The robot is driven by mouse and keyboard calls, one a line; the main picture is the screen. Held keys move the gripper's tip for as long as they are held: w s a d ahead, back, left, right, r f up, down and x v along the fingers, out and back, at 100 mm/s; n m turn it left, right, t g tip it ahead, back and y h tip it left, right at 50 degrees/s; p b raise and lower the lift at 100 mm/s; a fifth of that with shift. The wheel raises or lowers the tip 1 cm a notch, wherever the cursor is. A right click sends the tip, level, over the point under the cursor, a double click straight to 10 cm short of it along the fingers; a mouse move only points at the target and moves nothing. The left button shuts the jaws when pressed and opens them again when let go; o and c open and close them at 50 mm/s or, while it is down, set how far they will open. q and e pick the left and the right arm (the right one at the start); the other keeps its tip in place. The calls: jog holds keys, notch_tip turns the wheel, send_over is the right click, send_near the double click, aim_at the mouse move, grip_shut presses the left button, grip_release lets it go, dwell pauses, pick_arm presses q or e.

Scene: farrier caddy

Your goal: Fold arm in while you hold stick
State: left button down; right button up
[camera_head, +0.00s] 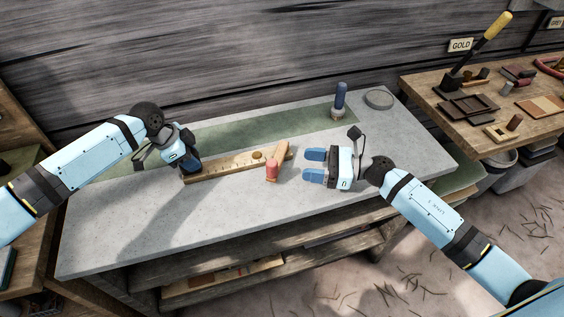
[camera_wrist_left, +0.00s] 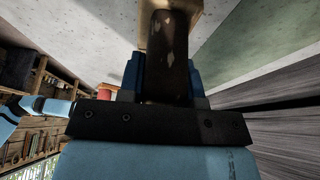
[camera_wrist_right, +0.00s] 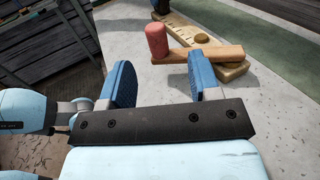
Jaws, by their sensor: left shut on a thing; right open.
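The wooden stick (camera_head: 222,168) lies along the bench, with dark marks and a round brass button (camera_head: 258,155) on top. My left gripper (camera_head: 190,172) is shut on its dark left end, and the dark grip (camera_wrist_left: 168,55) shows between the fingers in the left wrist view. The wooden arm (camera_head: 281,153) sits at the stick's right end, angled across it, with a red knob (camera_head: 272,171) at its near end. My right gripper (camera_head: 314,165) is open and empty, right of the knob, fingers pointing left. In the right wrist view the arm (camera_wrist_right: 215,55) lies beyond its fingertips.
A blue-handled tool (camera_head: 340,100) stands at the bench's back right beside a grey ring-shaped dish (camera_head: 379,99). A green mat (camera_head: 235,128) runs along the back. The grey bench top (camera_head: 200,225) is bare in front. A wooden side table (camera_head: 440,110) at right holds several items.

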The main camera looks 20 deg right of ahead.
jog(key=shift+c, duration=0.2)
jog(key=shift+a, duration=0.1)
jog(key=c, duration=0.4)
jog(key=a+n+g, duration=0.1)
jog(key=a+r+n+g, duration=0.1)
jog(key=shift+a+r, duration=0.3)
grip_shut()
jog(key=s+a+r+n+g+h, duration=0.35)
jog(key=a+n+g+h, duration=0.3)
jog(key=a+n, duration=0.3)
jog(key=w+d+r+n+t+h, duration=0.25)
jog(key=d+t+h, duration=0.2)
jog(key=h, duration=0.45)
jog(key=shift+w+d+f, duration=0.15)
jog(key=shift+d+f, duration=0.05)
jog(key=shift+f, duration=1.95)
jog(key=shift+w+d+f, duration=0.1)
jog(key=shift+d+f, duration=0.05)
jog(key=shift+f, duration=1.95)
